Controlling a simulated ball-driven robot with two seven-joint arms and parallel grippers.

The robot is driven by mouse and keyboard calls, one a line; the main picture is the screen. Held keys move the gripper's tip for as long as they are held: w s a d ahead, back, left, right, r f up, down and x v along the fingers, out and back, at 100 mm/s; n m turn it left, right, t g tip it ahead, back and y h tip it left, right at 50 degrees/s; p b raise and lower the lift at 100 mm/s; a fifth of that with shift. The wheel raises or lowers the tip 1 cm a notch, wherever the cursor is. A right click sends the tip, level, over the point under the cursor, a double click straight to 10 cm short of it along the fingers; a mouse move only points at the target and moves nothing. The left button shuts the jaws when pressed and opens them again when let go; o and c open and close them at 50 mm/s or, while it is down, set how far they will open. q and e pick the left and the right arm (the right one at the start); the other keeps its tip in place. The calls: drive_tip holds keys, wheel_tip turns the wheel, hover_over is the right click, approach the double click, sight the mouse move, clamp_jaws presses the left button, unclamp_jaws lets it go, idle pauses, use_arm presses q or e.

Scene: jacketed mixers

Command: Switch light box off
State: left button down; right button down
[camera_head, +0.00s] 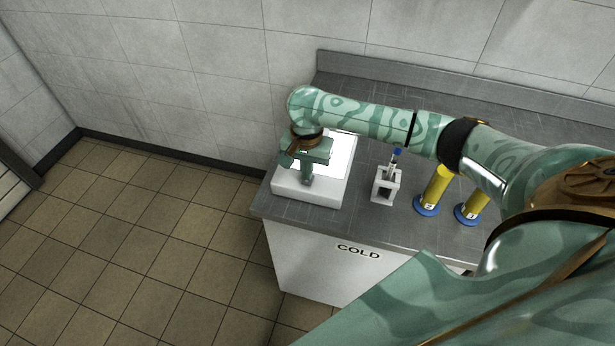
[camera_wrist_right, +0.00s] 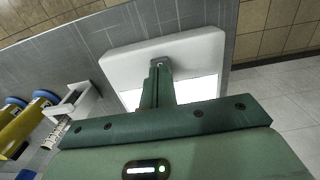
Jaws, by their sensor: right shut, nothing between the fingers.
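The light box (camera_head: 328,195) is a low white box at the left end of the grey counter. Its top panel (camera_head: 340,155) shows bright white; part of it is covered by my right arm and gripper. In the right wrist view the light box (camera_wrist_right: 205,48) lies beyond the fingers, with its bright panel (camera_wrist_right: 200,90) partly behind them. My right gripper (camera_head: 307,181) is shut and empty, pointing down over the front part of the box. Its fingertips (camera_wrist_right: 158,64) overlap the white rim; contact cannot be told. No switch is clearly visible. My left gripper is out of view.
A small white stand (camera_head: 386,186) with a blue-topped item is right of the box. Two yellow cylinders with blue bases, one numbered 2 (camera_head: 433,190), stand farther right. The counter (camera_head: 362,222) has a front panel marked COLD. Tiled floor lies open to the left.

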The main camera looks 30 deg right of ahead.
sight(307, 182)
drive_tip(key=shift+s+f, duration=0.1)
drive_tip(key=shift+f, duration=0.85)
idle(0.9)
wheel_tip(307, 182, up, 2)
drive_tip(key=p, duration=0.3)
drive_tip(key=shift+r, duration=0.15)
wheel_tip(307, 182, up, 5)
drive_tip(key=p, duration=0.8)
drive_tip(key=shift+f, duration=0.2)
